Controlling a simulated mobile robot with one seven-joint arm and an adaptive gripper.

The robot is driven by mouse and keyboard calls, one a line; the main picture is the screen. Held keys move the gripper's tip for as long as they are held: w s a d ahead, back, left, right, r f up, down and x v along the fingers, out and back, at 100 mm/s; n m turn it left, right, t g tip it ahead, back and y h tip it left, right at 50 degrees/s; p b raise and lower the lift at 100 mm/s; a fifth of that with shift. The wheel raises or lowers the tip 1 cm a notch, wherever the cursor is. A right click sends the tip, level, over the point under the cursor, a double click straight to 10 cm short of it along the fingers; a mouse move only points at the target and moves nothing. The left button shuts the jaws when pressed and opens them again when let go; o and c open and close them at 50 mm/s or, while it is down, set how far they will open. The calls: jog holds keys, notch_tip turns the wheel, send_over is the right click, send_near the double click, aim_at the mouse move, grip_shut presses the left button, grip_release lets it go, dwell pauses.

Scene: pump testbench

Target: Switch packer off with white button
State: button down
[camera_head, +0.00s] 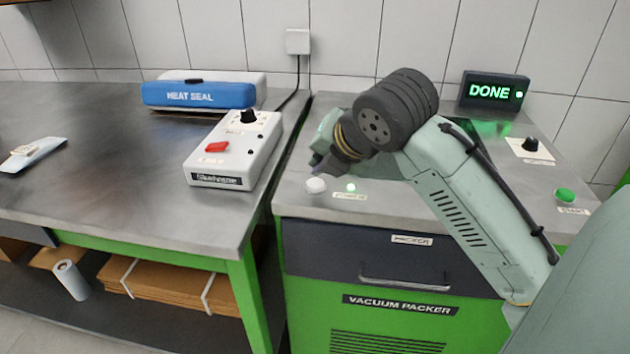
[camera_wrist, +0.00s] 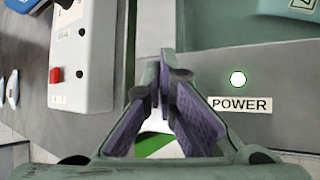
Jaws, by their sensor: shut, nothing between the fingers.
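The white button (camera_head: 316,185) is a round knob at the front left corner of the packer's steel top. A small lit lamp (camera_head: 350,187) glows green-white beside it, above the POWER label (camera_head: 349,196); the lamp (camera_wrist: 238,79) and label (camera_wrist: 239,104) also show in the wrist view. My gripper (camera_head: 318,168) is shut and empty, just behind and above the button; I cannot tell if it touches. In the wrist view my gripper (camera_wrist: 174,62) has its fingertips together left of the lamp. A white patch shows between the fingers, perhaps the button. The display (camera_head: 492,90) reads DONE in green.
A green button (camera_head: 565,195) and a black dial (camera_head: 530,145) sit on the packer's right side. On the left table are a white control box (camera_head: 235,150) with a red switch and a blue heat sealer (camera_head: 200,94). A narrow gap separates table and packer.

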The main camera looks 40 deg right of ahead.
aim_at(320, 182)
jog(key=shift+f, duration=0.15)
jog(key=shift+f+b, duration=0.3)
jog(key=shift+b, duration=0.05)
jog(key=shift+f+b, duration=0.35)
jog(key=shift+f, duration=0.1)
dwell(0.7)
jog(key=shift+r, duration=0.15)
jog(key=shift+r+p, duration=0.65)
jog(key=shift+r, duration=0.1)
jog(key=shift+r, duration=0.1)
notch_tip(320, 182, up, 6)
jog(key=p, duration=0.4)
